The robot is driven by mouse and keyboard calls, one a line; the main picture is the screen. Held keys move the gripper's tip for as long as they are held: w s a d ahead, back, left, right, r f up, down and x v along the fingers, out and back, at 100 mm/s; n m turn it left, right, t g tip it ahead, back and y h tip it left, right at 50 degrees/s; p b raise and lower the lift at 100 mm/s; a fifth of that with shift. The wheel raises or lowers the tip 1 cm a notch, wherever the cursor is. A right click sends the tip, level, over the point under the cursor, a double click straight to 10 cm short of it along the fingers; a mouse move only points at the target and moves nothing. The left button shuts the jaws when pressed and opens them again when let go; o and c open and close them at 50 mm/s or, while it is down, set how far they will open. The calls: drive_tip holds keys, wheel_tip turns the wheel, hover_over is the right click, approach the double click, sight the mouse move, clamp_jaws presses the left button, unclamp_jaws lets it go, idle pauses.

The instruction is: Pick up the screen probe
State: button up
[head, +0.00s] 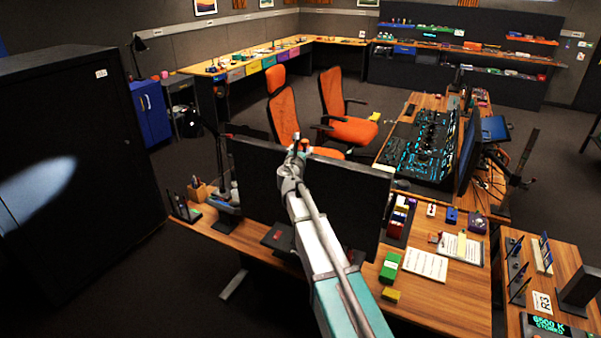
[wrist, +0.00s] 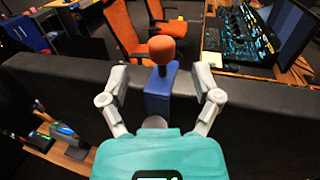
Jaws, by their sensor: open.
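My gripper (wrist: 160,80) is open, with one finger on each side of the blue block. Gaps show between the fingers and the block. The block's lower part is hidden behind my gripper's teal body. In the head view my gripper (head: 298,147) is over the monitors, and I cannot make out the probe there.
Two black monitors, left (head: 255,178) and right (head: 350,200), stand on the wooden desk (head: 455,285) below my arm. Orange chairs (head: 345,105) are beyond them. A green box (head: 390,267) and papers (head: 426,264) lie right of my arm. A black cabinet (head: 75,140) stands left.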

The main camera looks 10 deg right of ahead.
sight(304, 144)
drive_tip(key=shift+x, duration=2.6)
drive_tip(key=shift+s+f, duration=0.1)
clamp_jaws()
